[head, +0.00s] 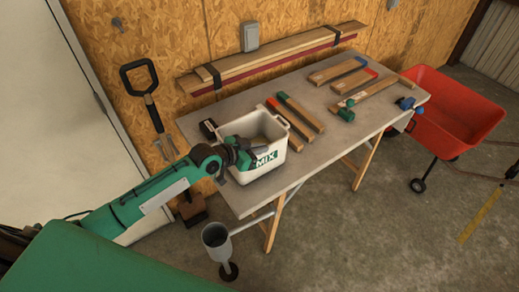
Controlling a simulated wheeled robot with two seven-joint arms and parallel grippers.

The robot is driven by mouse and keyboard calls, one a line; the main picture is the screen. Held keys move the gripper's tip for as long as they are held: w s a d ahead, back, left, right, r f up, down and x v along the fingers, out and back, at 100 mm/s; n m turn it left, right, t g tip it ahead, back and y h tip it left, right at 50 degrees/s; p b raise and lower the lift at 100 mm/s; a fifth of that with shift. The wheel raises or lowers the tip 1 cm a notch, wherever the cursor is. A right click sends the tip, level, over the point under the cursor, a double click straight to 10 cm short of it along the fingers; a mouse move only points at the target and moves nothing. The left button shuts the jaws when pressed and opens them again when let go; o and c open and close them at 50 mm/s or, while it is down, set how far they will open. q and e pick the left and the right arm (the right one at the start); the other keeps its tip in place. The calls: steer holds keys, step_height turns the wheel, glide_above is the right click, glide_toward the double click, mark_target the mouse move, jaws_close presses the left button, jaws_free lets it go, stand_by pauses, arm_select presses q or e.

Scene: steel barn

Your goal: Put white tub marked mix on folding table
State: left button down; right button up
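The white tub marked MIX (280,162) is upright at the left end of the folding table (318,155), with its green lettering facing the front. It looks to stand on the tabletop, but I cannot tell whether its base touches. My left gripper (246,156) is at the tub's left side, by the rim and partly in front of the wall. Its fingertips are too small and dark to tell whether they grip the wall. My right gripper is not in view.
Wooden pieces with coloured ends (301,117) lie right of the tub, and more lie toward the far right end. A small black item (208,129) sits behind the tub. A red cart (455,112) stands right of the table. A grey cup-topped stand (217,243) is in front.

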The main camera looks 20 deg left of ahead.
arm_select(q)
steer(key=shift+f, duration=0.55)
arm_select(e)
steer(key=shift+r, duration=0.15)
arm_select(q)
steer(key=shift+f, duration=0.2)
steer(key=c, duration=1.8)
jaws_free()
steer(key=shift+o, duration=0.8)
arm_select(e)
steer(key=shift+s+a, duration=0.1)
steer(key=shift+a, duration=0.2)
arm_select(q)
steer(key=shift+s+a+r, duration=0.1)
